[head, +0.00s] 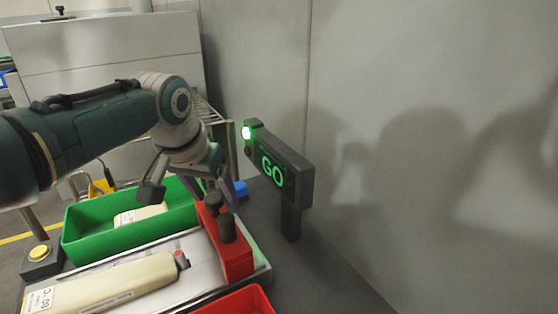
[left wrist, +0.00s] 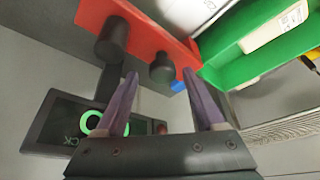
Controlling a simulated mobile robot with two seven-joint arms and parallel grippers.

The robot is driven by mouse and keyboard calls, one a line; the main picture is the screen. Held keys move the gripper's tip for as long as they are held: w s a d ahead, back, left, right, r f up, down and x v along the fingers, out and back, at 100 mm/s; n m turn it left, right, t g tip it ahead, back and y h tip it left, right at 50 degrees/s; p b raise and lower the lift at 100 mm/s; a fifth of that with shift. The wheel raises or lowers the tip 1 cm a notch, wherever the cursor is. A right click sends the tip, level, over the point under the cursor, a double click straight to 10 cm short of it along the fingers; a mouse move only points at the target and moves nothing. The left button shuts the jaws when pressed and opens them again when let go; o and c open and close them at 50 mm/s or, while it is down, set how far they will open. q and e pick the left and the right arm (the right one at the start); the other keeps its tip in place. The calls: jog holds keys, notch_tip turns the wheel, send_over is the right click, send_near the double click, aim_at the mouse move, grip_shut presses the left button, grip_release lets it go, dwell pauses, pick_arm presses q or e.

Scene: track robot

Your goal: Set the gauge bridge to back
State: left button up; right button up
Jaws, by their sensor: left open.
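The gauge bridge (head: 238,258) is a red block at the right end of a metal tray, with a taller dark knob (head: 227,228) and a shorter dark knob (head: 213,203) on top. In the left wrist view the red bridge (left wrist: 140,28) crosses the top with both knobs. My left gripper (head: 212,191) is open at the bridge's far end. In the left wrist view its purple fingertips (left wrist: 160,76) appear on either side of the shorter knob (left wrist: 162,68); I cannot tell whether they touch it. My right gripper is not in view.
A dark display post (head: 282,168) with green "GO" and a lit green lamp stands close right of the gripper. A green bin (head: 85,240) is at the left. A cream part (head: 105,285) lies on the tray (head: 205,262). A red bin (head: 240,302) is in front.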

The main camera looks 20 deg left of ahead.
aim_at(209, 228)
pick_arm(q)
jog(key=p+v, duration=0.4)
jog(key=v, duration=0.6)
dwell(0.3)
